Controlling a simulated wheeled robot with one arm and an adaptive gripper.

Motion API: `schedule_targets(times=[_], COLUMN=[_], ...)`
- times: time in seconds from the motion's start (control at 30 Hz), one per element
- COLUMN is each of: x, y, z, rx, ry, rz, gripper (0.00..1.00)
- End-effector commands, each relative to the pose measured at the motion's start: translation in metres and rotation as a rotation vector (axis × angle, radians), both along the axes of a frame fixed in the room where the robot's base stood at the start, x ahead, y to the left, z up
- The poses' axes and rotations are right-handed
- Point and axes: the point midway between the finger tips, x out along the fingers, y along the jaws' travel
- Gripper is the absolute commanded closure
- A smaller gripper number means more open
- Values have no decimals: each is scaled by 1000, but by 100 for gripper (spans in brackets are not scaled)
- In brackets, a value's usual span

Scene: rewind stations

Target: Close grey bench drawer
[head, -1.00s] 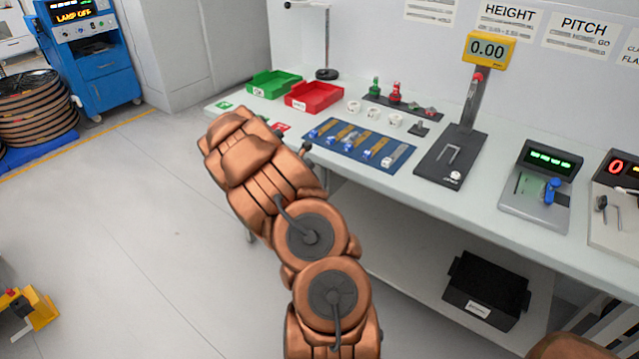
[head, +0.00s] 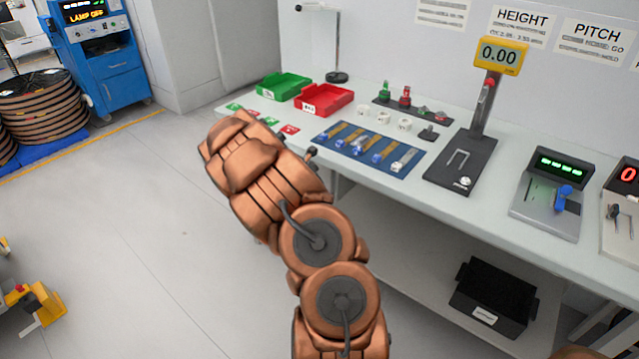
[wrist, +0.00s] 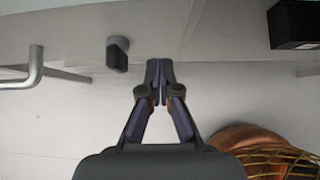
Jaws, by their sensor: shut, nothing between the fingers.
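My gripper (wrist: 160,68) is shut and empty in the wrist view, its fingertips together in front of a pale grey surface. A bent metal bar handle (wrist: 32,72) shows at the left of that view, apart from the fingers. I cannot tell for sure whether it belongs to the grey drawer. No drawer front shows clearly in the head view, where my copper-coloured arm covers the bench's front left corner and hides the gripper. Whether the drawer stands open cannot be seen.
The bench (head: 480,210) carries green (head: 283,87) and red (head: 323,100) trays, a blue mat (head: 405,172) and gauges. A black bin (head: 495,297) stands on its lower shelf. A dark knob (wrist: 117,53) is left of my fingers.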

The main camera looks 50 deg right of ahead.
Motion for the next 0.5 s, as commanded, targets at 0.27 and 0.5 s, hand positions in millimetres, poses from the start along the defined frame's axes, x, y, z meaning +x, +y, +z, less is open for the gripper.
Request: schedule_targets(times=[0.27, 0.5], x=[3, 2], y=[38, 65], z=[24, 50], rx=[0, 2], ry=[-1, -1], rz=[6, 3], gripper=[100, 100])
